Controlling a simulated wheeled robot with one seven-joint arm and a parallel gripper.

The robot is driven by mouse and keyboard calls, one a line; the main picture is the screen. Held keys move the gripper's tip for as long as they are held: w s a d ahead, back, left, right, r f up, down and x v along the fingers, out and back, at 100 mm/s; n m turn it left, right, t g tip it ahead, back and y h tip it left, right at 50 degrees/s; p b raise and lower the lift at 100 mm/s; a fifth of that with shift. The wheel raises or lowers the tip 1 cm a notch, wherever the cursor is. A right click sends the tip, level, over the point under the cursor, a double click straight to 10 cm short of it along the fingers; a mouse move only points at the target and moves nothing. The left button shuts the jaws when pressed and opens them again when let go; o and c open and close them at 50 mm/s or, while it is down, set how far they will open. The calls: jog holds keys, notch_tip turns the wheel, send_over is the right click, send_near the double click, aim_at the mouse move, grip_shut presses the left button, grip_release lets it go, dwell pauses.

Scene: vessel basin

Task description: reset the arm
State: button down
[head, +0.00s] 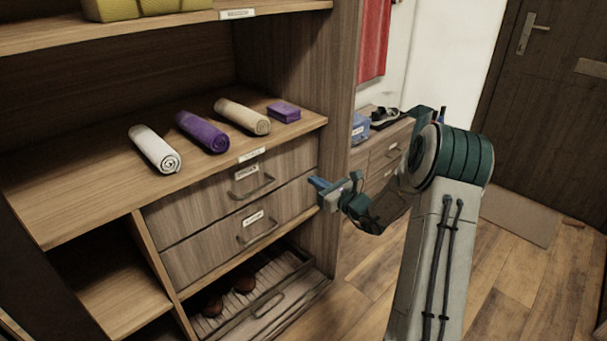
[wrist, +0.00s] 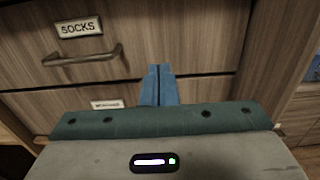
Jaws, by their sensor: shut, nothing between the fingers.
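My gripper (head: 318,184) is at the end of my raised arm, in front of the right side of the drawer unit. In the wrist view its blue fingers (wrist: 158,84) are together with nothing between them. Beyond them is the upper drawer (wrist: 200,30), labelled SOCKS, with its metal handle (wrist: 82,56) to the left of the fingers. The lower drawer (head: 236,230) is shut and its label is partly hidden in the wrist view. I cannot tell whether the fingertips touch the drawer front.
Rolled white (head: 155,149), purple (head: 202,132) and beige (head: 242,116) towels and a folded purple cloth (head: 284,113) lie on the shelf. The bottom drawer (head: 262,306) is open with brown items inside. A low cabinet (head: 384,150) stands behind; a door (head: 548,110) is at right.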

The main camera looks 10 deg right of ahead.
jog(key=s+a+r+n+g+y+p, duration=0.1)
jog(key=s+a+r+n+g+p, duration=0.45)
jog(key=s+a+r+n, duration=0.35)
jog(key=s+a+r+n+g+y+p, duration=0.1)
jog(key=s+a+r+n+g+p, duration=0.45)
jog(key=s, duration=0.55)
jog(key=s+d+r+n+g+h+p, duration=0.1)
jog(key=s+d+r+n+h+p, duration=0.2)
jog(key=s+r+n+h+p, duration=0.1)
jog(key=s+d+r+n+g+h+p, duration=0.1)
jog(key=s+d+r+n+h+p, duration=0.2)
jog(key=s+r+n, duration=0.6)
jog(key=s+n+h+p, duration=0.2)
jog(key=s+h, duration=0.1)
jog(key=s, duration=0.1)
jog(key=shift+s+h, duration=0.25)
jog(key=shift+h, duration=0.15)
jog(key=shift+d+n, duration=0.1)
jog(key=shift+n, duration=0.15)
